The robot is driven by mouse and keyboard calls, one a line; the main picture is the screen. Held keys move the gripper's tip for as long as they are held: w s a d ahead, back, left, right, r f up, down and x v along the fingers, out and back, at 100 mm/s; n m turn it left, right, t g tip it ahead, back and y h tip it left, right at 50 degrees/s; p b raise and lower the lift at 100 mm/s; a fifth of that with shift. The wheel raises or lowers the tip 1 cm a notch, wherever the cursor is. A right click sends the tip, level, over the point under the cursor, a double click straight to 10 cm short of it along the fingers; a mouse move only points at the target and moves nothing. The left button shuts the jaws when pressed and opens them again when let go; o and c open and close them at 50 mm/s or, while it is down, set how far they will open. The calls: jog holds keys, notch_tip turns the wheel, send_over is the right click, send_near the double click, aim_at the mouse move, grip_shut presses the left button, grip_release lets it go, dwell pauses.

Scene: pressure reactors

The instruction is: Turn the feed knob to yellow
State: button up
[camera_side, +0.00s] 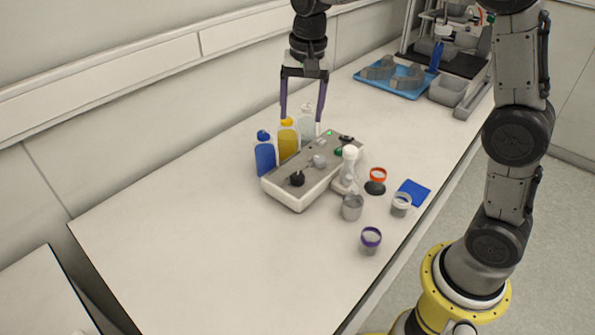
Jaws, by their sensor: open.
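A low grey control box (292,196) stands on the table, with a black knob (297,179) near its front left end and a grey knob (319,161) near its middle. I cannot tell which is the feed knob, nor where either points. A blue bottle (265,158), a yellow bottle (288,143) and a pale clear bottle (306,122) stand in a row behind the box. My gripper (301,120) is open and empty, fingers down, above the box's far end and around the level of the bottle tops. It appears apart from both knobs.
A white-topped glass vessel (349,168) stands against the box's right side. A blue tray (400,92) lies farther back. The table's left is clear.

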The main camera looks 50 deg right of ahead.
jog(key=g, duration=0.1)
send_near(298, 175)
notch_tip(298, 175, down, 9)
jog(key=shift+w+a+r, duration=0.1)
jog(key=shift+r, duration=0.05)
dwell(0.3)
grip_shut()
dwell(0.4)
